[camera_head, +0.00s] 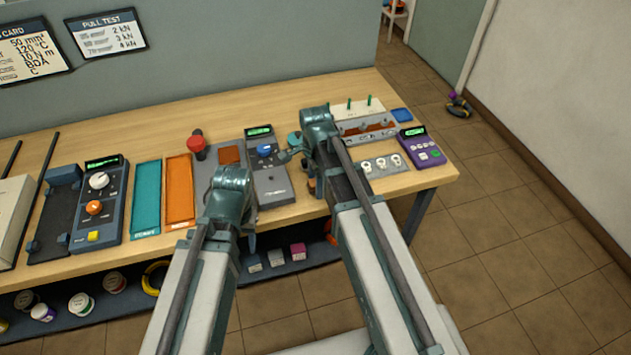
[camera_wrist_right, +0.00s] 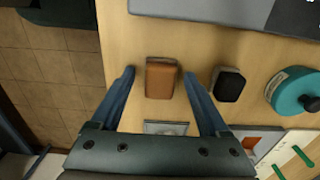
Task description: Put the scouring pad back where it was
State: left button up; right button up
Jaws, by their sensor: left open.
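A brown block (camera_wrist_right: 161,80) with a rounded top lies on the wooden bench in the right wrist view; it may be the scouring pad, but I cannot tell for sure. My right gripper (camera_wrist_right: 159,78) is open, its two blue fingers spread on either side of the block with gaps. In the head view my right arm mostly hides that spot. My left gripper (camera_head: 246,240) is low at the bench's front edge, mostly hidden behind its own wrist, open, with nothing seen in it.
Beside the brown block are a black block (camera_wrist_right: 229,84) and a teal round thing (camera_wrist_right: 294,90). The bench (camera_head: 285,95) also holds a purple meter (camera_head: 421,147), teal (camera_head: 147,195) and orange (camera_head: 180,188) trays and a grey device (camera_head: 270,180). The bench's back strip is clear.

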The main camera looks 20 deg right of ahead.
jog(key=shift+r, duration=0.1)
notch_tip(320, 180, up, 12)
jog(key=p, duration=1.2)
jog(key=s+a+n, duration=0.5)
jog(key=s+n, duration=0.2)
jog(key=n, duration=0.3)
jog(key=s+a+n+h, duration=0.1)
jog(key=s+a+n, duration=0.4)
jog(key=n, duration=0.6)
jog(key=shift+s+a, duration=0.2)
jog(key=shift+s, duration=0.95)
jog(key=shift+f+b, duration=0.5)
jog(key=shift+f, duration=0.05)
